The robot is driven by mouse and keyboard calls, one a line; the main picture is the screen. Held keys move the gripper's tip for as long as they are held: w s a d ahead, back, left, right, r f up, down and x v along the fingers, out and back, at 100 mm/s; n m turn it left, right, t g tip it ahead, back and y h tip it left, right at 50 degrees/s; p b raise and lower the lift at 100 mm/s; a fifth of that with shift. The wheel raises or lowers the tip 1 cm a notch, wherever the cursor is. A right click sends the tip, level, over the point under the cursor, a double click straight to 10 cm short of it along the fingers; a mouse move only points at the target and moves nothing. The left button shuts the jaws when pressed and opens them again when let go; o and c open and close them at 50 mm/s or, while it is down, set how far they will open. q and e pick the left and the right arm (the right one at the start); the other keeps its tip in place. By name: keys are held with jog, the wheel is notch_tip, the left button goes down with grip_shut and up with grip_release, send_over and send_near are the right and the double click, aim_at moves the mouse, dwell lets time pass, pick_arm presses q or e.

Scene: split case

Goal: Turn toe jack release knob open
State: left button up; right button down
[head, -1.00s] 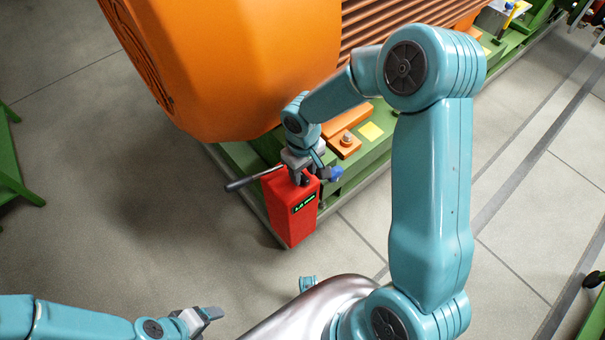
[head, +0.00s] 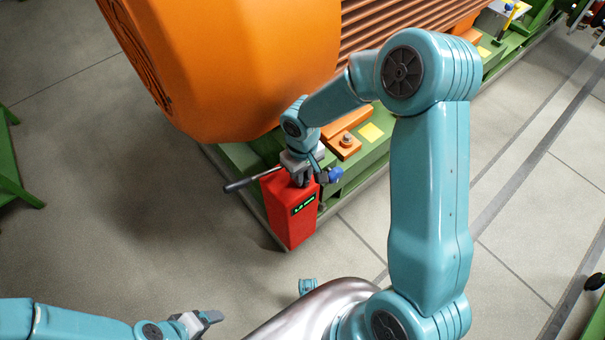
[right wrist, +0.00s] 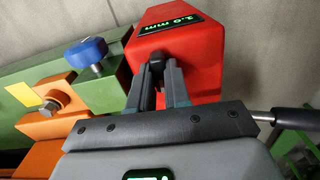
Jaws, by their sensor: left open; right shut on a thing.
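The red toe jack (head: 290,212) stands upright on the floor against the green base. Its lit green display (right wrist: 166,24) appears to read 1.9 mm in the right wrist view. My right gripper (right wrist: 157,72) is over the jack's top, its two fingers closed on a small dark knob (right wrist: 156,62). The fingers hide most of this knob, so its turn angle cannot be told. In the head view, my right gripper (head: 301,176) reaches down onto the jack. My left gripper (head: 214,317) is open and empty at the bottom left, well away from the jack.
A black-gripped lever (head: 242,183) sticks out left of the jack. A blue knob (right wrist: 87,52) stands beside it on the green base (right wrist: 40,92). A big orange motor (head: 230,70) overhangs behind. The grey floor (head: 130,230) left of the jack is clear.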

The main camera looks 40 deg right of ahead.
jog(key=m+b, duration=0.2)
jog(key=b, duration=0.1)
jog(key=shift+f+m, duration=0.25)
jog(key=shift+m, duration=0.15)
jog(key=m+b, duration=0.2)
jog(key=shift+m, duration=0.4)
jog(key=m+b, duration=0.2)
jog(key=m, duration=0.1)
jog(key=shift+r, duration=0.15)
jog(key=shift+r+m+b, duration=0.1)
jog(key=shift+m+b, duration=0.5)
jog(key=shift+m, duration=0.7)
jog(key=c, duration=1.1)
grip_release()
